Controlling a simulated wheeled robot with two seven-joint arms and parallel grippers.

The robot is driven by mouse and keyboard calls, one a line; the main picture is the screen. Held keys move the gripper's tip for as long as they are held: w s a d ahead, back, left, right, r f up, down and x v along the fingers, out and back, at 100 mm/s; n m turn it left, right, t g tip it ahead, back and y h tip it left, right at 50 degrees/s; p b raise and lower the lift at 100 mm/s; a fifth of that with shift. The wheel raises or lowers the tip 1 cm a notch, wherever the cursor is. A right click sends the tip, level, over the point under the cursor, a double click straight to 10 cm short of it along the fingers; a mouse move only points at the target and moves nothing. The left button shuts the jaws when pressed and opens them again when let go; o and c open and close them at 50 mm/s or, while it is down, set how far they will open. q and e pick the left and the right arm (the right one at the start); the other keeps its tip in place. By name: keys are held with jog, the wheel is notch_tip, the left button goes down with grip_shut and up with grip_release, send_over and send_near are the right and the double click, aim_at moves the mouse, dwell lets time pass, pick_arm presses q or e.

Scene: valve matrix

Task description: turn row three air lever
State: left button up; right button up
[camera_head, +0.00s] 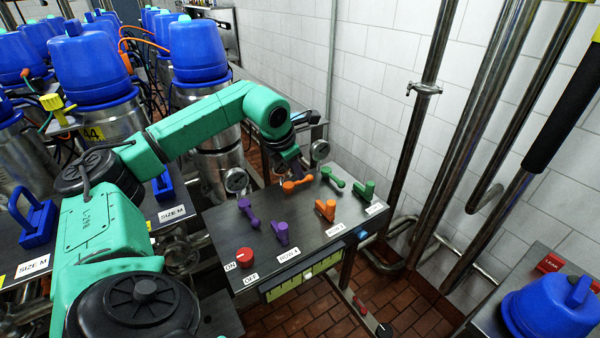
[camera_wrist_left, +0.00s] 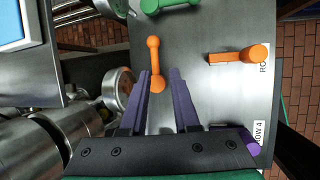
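The grey control panel (camera_head: 270,245) carries purple, orange and green levers. The far orange lever (camera_head: 298,185) lies on the panel's rear part. The near orange lever (camera_head: 326,210) stands by a label that is hard to read. My left gripper (camera_head: 292,168) is just above and behind the far orange lever. In the left wrist view, the left gripper's (camera_wrist_left: 161,76) two purple fingers are apart. The far orange lever (camera_wrist_left: 153,52) has its lower end between them, closer to the left finger; contact cannot be told. My right gripper is out of view.
Two purple levers (camera_head: 249,212) and a red knob (camera_head: 244,256) marked ON and OFF are to the left. Two green levers (camera_head: 333,176) are to the right. A round gauge (camera_head: 236,180) stands behind the panel. Pipes (camera_head: 420,130) run along the tiled wall.

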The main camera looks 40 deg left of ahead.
aim_at(300, 183)
pick_arm(q)
jog(key=w+f, duration=0.1)
jog(key=a+f, duration=0.1)
jog(key=shift+w+f, duration=0.3)
jog(key=shift+w, duration=0.1)
jog(key=x, duration=0.1)
jog(key=p+x, duration=0.1)
jog(key=x, duration=0.1)
jog(key=shift+w+a, duration=0.25)
jog(key=shift+d, duration=0.15)
jog(key=shift+s+d+r, duration=0.1)
jog(key=shift+s+d, duration=0.05)
jog(key=shift+s, duration=0.2)
jog(key=c, duration=0.4)
grip_shut()
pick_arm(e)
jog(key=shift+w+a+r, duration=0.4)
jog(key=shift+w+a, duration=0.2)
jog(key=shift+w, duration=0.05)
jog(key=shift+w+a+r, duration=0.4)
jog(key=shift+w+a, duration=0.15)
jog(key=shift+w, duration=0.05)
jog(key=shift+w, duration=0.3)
